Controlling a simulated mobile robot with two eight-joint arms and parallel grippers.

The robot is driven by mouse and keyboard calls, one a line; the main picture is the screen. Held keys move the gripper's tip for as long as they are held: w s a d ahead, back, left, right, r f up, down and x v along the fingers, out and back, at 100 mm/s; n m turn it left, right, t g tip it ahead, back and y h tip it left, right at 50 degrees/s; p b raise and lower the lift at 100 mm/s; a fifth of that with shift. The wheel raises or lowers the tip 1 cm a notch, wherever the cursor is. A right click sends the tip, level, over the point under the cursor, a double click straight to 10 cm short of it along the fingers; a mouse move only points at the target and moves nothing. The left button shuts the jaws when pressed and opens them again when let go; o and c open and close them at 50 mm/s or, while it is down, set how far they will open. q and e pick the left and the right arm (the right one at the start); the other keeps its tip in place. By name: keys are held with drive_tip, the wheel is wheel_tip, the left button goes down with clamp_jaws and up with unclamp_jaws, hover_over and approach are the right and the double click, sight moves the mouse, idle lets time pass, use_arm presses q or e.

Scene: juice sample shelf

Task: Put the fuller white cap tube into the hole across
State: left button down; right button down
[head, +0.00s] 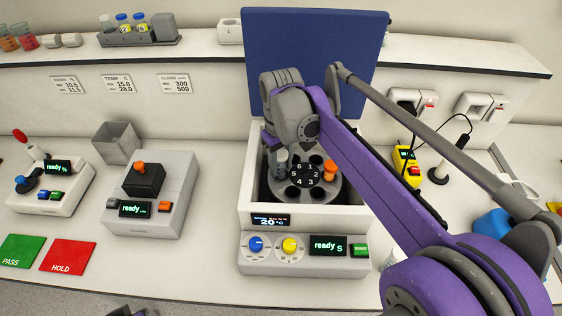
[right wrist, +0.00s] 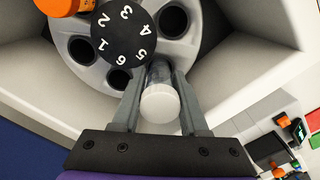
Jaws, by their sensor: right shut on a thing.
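My right gripper (head: 279,160) is shut on a white cap tube, over the left side of the grey rotor (head: 296,201) inside the open centrifuge. In the right wrist view the white cap tube (right wrist: 160,104) stands between the fingers, its cap toward the camera and its lower end beside number 5. I cannot tell how deep it sits in that hole; its liquid level is unclear. An orange cap tube (head: 330,170) is in the rotor by number 2, across from number 5. Other holes show dark and empty. A dark piece of my left gripper (head: 132,312) shows at the bottom edge.
The raised blue lid (head: 313,60) stands behind the rotor, and the white chamber walls (head: 254,180) surround it. A device with an orange-topped black block (head: 143,180) stands to the left. A rack of tubes (head: 140,38) is on the shelf.

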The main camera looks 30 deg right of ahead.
sight(281, 153)
use_arm(q)
drive_tip(key=shift+s+f, duration=0.15)
drive_tip(key=shift+f, duration=0.25)
use_arm(e)
drive_tip(key=shift+f, duration=0.65)
use_arm(q)
drive_tip(key=shift+r, duration=0.15)
use_arm(e)
drive_tip(key=shift+r, duration=0.15)
